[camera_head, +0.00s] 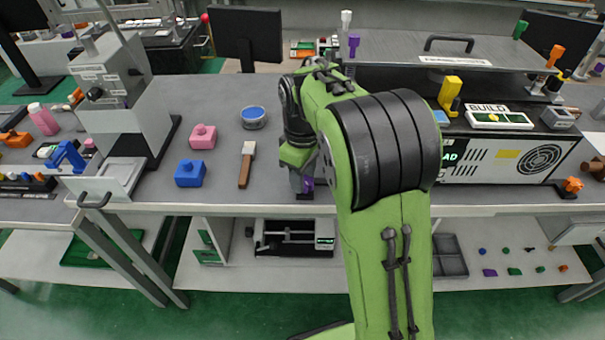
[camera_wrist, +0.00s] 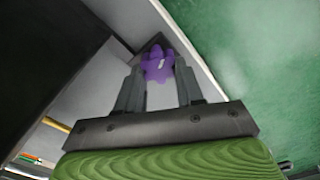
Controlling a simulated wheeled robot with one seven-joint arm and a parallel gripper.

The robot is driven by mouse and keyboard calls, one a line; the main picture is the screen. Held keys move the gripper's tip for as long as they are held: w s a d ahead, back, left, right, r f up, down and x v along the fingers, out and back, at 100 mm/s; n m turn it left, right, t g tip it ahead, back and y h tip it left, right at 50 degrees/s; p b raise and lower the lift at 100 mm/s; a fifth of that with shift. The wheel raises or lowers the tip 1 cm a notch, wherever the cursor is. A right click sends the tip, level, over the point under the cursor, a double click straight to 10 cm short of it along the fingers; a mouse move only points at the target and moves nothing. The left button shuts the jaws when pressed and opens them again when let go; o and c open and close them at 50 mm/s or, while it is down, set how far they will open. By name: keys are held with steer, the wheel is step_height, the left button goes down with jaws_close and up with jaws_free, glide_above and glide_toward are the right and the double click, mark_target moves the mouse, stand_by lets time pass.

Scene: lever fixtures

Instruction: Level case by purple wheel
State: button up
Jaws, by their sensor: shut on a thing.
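The purple wheel (camera_wrist: 157,64) shows in the wrist view as a lobed knob between my two fingers. My gripper (camera_wrist: 158,72) is shut on it. In the head view my gripper (camera_head: 303,182) is low at the front edge of the grey bench, left of the large case. Only a small purple patch of the wheel (camera_head: 308,184) shows there. The large case (camera_head: 475,160) is a long black and white box with a green panel and a round vent, on the right of the bench. My arm hides its left end. I cannot tell whether it is level.
A wooden-handled tool (camera_head: 246,165), a pink block (camera_head: 202,137), a blue block (camera_head: 189,173) and a round tin (camera_head: 253,117) lie left of my gripper. A grey lid with a black handle (camera_head: 449,44) extends above the case. A yellow lever (camera_head: 449,92) stands on the case.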

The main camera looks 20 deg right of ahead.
steer(key=shift+r+m, duration=0.1)
steer(key=shift+m, duration=0.2)
steer(key=m+p, duration=0.3)
steer(key=m, duration=0.1)
steer(key=shift+w+d+p, duration=0.1)
steer(key=shift+d+p, duration=0.05)
steer(key=shift+p, duration=0.25)
steer(key=m+p, duration=0.2)
steer(key=m, duration=0.3)
steer(key=shift+d, duration=0.1)
steer(key=o, duration=1)
steer(key=shift+o, duration=0.2)
step_height(320, 180, up, 16)
steer(key=p, duration=0.5)
steer(key=shift+f, duration=0.2)
